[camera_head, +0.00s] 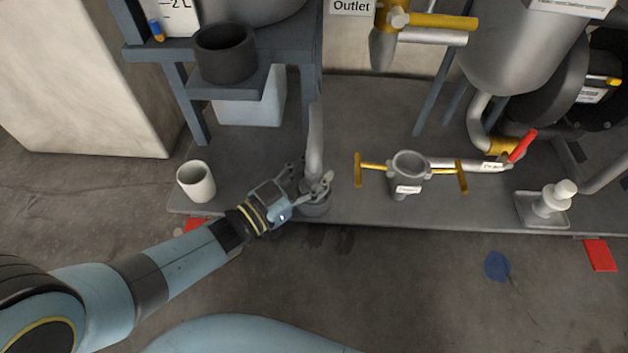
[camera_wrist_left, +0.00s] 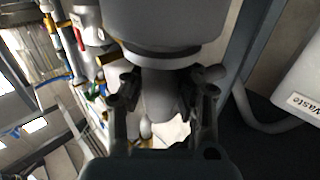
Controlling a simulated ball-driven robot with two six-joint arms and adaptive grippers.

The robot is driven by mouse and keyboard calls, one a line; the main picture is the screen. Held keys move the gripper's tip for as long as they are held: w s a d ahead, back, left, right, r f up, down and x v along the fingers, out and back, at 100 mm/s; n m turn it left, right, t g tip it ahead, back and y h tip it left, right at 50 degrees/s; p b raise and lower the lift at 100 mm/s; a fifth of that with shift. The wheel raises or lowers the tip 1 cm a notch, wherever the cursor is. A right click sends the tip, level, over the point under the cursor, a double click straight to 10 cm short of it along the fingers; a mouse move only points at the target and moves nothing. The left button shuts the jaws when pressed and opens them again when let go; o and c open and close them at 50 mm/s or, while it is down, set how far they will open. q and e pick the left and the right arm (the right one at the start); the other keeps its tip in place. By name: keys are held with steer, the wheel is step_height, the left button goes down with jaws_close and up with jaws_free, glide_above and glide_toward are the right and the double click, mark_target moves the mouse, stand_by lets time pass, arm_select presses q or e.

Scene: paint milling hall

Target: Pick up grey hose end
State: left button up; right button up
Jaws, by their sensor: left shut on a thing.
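The grey hose end (camera_head: 315,150) stands upright near the front edge of the grey platform, its lower part in or at a dark round base (camera_head: 316,204). My left gripper (camera_head: 311,181) is shut on the hose end, with its fingers on either side. In the left wrist view the hose end (camera_wrist_left: 160,98) sits between the fingers of the left gripper (camera_wrist_left: 162,108), below a wider grey cylinder (camera_wrist_left: 165,25). The fingers hide part of the hose. My right gripper is not in view.
A white cup (camera_head: 196,182) stands on the platform to the left. A dark pot (camera_head: 225,53) sits on a blue-grey shelf behind. A pipe fitting (camera_head: 408,172) with yellow handles and a red-handled valve (camera_head: 521,146) are to the right.

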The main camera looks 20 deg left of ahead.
arm_select(q)
jaws_close()
steer(key=shift+s+f, duration=0.1)
steer(key=shift+s, duration=0.05)
stand_by(0.6)
